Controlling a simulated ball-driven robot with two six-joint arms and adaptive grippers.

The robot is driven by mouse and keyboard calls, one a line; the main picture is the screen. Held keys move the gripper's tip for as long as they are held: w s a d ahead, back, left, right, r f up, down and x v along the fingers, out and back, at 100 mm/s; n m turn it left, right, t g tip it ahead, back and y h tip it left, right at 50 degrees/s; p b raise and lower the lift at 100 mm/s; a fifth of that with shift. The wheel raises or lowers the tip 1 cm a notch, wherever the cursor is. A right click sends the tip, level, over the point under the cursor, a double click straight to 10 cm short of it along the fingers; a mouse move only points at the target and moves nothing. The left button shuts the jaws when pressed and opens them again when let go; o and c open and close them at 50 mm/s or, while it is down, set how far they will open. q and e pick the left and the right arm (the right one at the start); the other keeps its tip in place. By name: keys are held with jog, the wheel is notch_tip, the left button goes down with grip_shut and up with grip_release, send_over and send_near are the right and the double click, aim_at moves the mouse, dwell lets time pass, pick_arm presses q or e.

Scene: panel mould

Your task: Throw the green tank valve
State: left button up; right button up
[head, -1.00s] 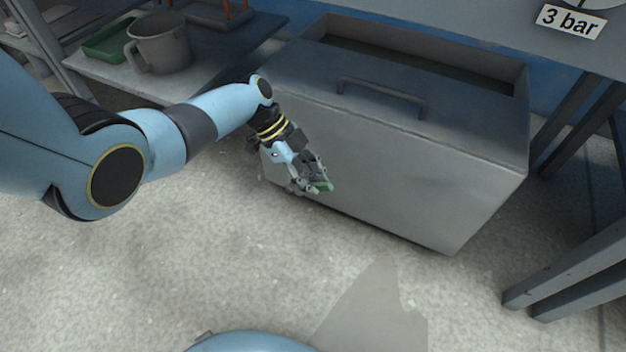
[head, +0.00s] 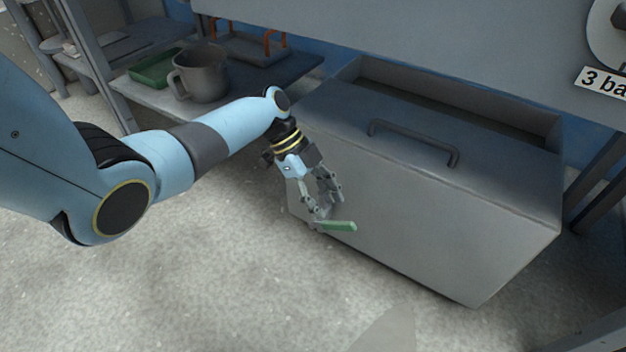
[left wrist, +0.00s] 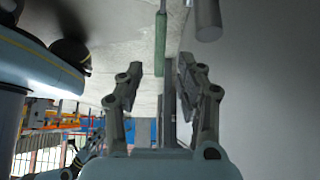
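The green tank valve's lever (head: 338,226) sticks out low at the near left corner of the grey tank (head: 430,215). My left gripper (head: 326,202) is at the lever, its fingers spread. In the left wrist view the green lever (left wrist: 160,60) lies between the two open fingers (left wrist: 158,85), with a gap showing on both sides. The fingers do not press on it. The lever's pivot end is partly hidden by the gripper. A dark jointed part shows small at the lower left of the left wrist view; it may be my right gripper, but I cannot tell its state.
The tank has a handle (head: 413,140) on top and an open slot behind it. A grey mug (head: 200,78) and a green tray (head: 153,69) stand on a low shelf at the back left. The front floor is clear.

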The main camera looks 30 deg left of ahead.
pick_arm(q)
jog(key=v, duration=0.6)
jog(key=shift+a+r, duration=0.25)
jog(key=shift+r, duration=0.05)
